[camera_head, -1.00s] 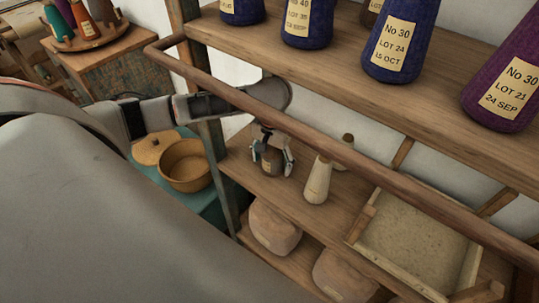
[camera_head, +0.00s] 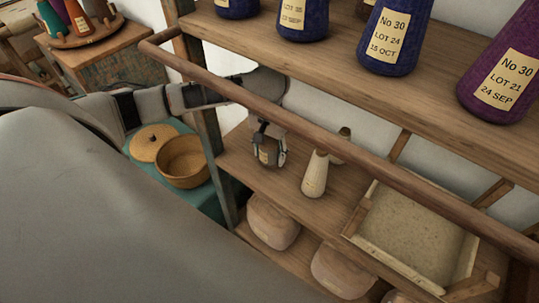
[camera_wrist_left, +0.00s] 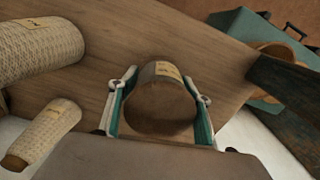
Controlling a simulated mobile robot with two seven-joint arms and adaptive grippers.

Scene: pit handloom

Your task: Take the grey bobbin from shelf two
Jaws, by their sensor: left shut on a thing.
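The bobbin (camera_head: 267,155), dull grey-brown with a tan label, stands on the middle shelf (camera_head: 240,162) near its left end. My left gripper (camera_head: 268,157) reaches under the front rail and has one finger on each side of it. The gripper is shut on the bobbin. In the left wrist view the bobbin (camera_wrist_left: 160,105) sits between the two pads, its label (camera_wrist_left: 168,69) at the far edge. I cannot tell whether it still touches the shelf. My right gripper is not in view.
Two cream bobbins (camera_head: 315,175) (camera_head: 340,148) stand just right of the gripper. A wooden rail (camera_head: 330,138) crosses in front, and a post (camera_head: 212,150) stands left. A shallow tray (camera_head: 415,225) lies right.

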